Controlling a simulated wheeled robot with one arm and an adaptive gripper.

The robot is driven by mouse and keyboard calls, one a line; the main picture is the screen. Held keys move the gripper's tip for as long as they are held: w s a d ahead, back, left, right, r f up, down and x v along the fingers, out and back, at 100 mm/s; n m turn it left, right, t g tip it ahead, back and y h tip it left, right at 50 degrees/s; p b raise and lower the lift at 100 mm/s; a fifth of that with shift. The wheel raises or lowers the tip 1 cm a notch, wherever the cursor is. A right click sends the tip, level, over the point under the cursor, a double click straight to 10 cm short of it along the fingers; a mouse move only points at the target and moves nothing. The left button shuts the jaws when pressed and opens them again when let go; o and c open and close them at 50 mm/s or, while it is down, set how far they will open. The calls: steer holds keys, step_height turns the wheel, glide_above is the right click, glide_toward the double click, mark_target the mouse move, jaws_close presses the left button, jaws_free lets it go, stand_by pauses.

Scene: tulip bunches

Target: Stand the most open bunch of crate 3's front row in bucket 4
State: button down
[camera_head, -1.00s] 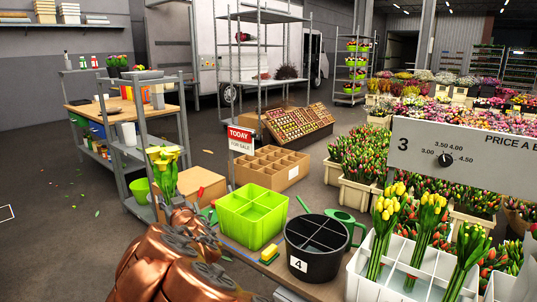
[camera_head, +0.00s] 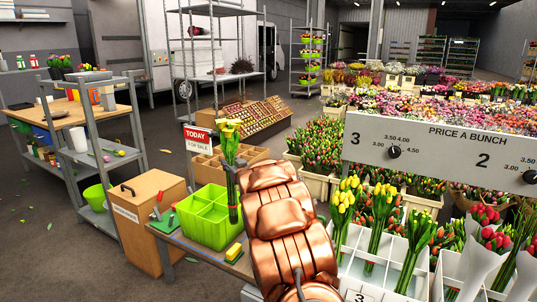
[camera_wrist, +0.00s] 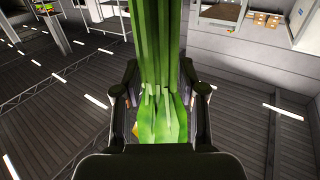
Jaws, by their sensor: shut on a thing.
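My gripper (camera_wrist: 159,68) is shut on a bunch of yellow tulips (camera_head: 229,133) with green stems. The bunch is upright in the head view, with its stems in front of the right side of the lime green divided box; I cannot tell its height above it. In the wrist view the green stems (camera_wrist: 160,40) run between the fingers. Bucket 4 is hidden behind my copper-coloured arm. The white crate 3 (camera_head: 372,296) stands at the lower right, holding yellow tulip bunches (camera_head: 343,208) and greener ones (camera_head: 416,250).
The lime green divided box (camera_head: 204,230) stands on the bench, with a yellow sponge (camera_head: 234,252) near its front. A brown cabinet (camera_head: 150,215) stands left of it. A price board (camera_head: 450,150) rises above the crates on the right. Open floor lies at the left.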

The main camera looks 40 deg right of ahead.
steer(key=s+d+h, duration=0.1)
steer(key=s+d, duration=0.2)
steer(key=d, duration=0.3)
steer(key=s+d+r+m+h, duration=0.1)
steer(key=s+d, duration=0.2)
steer(key=d, duration=0.3)
steer(key=shift+s+d+r+g, duration=0.25)
steer(key=shift+s+r+g, duration=0.05)
steer(key=shift+g, duration=0.1)
steer(key=shift+a+p, duration=0.1)
steer(key=shift+p, duration=0.4)
step_height(320, 180, down, 21)
steer(key=b, duration=0.7)
steer(key=shift+b, duration=0.3)
steer(key=shift+f, duration=0.6)
jaws_free()
stand_by(0.8)
steer(key=shift+s, duration=0.15)
stand_by(0.5)
